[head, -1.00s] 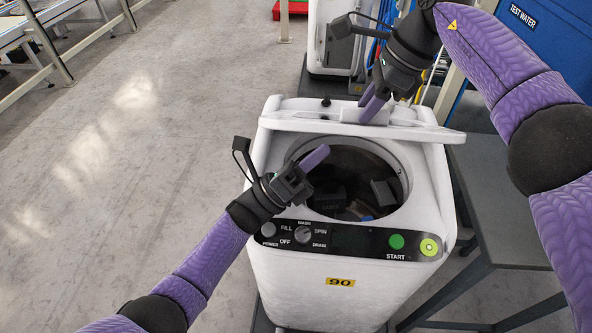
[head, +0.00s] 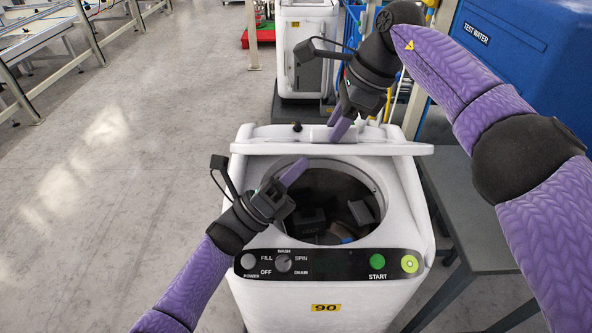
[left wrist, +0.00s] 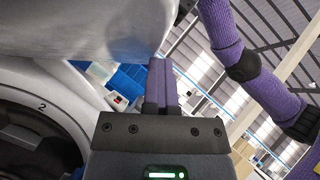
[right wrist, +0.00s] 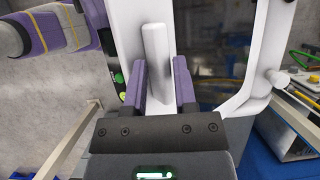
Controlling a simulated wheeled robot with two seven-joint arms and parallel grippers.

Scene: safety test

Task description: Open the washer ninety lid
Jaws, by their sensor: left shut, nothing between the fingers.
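The washer marked 90 (head: 290,312) stands in the middle of the head view, with its round drum opening (head: 370,185) uncovered. Its white lid (head: 262,147) is raised at the back and seen nearly edge-on; the lid's dark pane shows in the right wrist view (right wrist: 220,50). My right gripper (head: 340,130) is at the lid, its fingers on either side of a white bar (right wrist: 157,55); whether they press on it is unclear. My left gripper (head: 294,172) is shut and empty over the opening's left rim, with the white lid close to its fingertips in the left wrist view (left wrist: 110,25).
A dark table (head: 475,215) stands right of the washer, and a blue test water tank (head: 530,45) behind it. Another white machine (head: 308,50) stands at the back. Dark items lie in the drum. The floor (head: 110,220) on the left is clear.

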